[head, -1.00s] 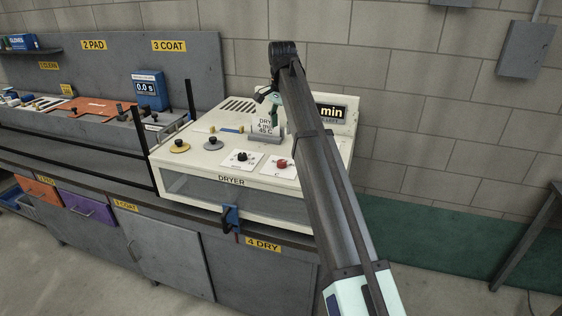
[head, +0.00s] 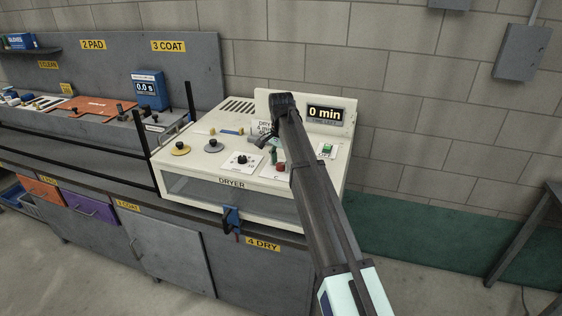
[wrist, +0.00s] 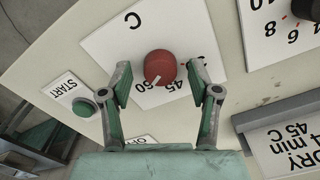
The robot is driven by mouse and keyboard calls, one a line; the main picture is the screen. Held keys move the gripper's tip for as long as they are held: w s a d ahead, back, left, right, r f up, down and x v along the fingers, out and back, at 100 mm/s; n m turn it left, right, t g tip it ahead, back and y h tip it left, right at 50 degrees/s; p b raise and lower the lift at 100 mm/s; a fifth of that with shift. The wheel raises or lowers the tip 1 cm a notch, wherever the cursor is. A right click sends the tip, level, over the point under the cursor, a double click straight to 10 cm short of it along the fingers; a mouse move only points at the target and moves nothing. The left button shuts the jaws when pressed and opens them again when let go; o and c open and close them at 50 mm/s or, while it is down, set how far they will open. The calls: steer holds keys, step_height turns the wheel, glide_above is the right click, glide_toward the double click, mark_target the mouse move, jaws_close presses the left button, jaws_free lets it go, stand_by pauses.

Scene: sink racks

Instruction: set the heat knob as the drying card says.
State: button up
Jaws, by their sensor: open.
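The red heat knob (wrist: 160,66) sits on a white dial plate (wrist: 128,45) marked C. In the wrist view its white pointer mark faces the lower left, toward the printed 60; a 45 is printed beside it. My gripper (wrist: 160,70) is open, with one finger on each side of the knob; I cannot tell whether they touch it. The head view shows the knob (head: 280,168) partly hidden behind my arm. The drying card (wrist: 292,145) reads DRY, 4 min, 45 C; in the head view the card (head: 262,127) is partly covered by my arm.
A black time knob (wrist: 303,8) with its own dial is nearby. A green START button (wrist: 84,106) is at the wrist view's left. The dryer display (head: 326,113) reads 0 min.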

steer(key=shift+c, duration=0.4)
steer(key=c, duration=1.1)
steer(key=shift+n, duration=0.5)
steer(key=n+b, duration=0.1)
steer(key=n, duration=0.3)
steer(key=shift+f+n, duration=0.1)
steer(key=shift+n, duration=0.2)
steer(key=n, duration=0.6)
steer(key=shift+b, duration=0.4)
steer(key=shift+n, duration=0.3)
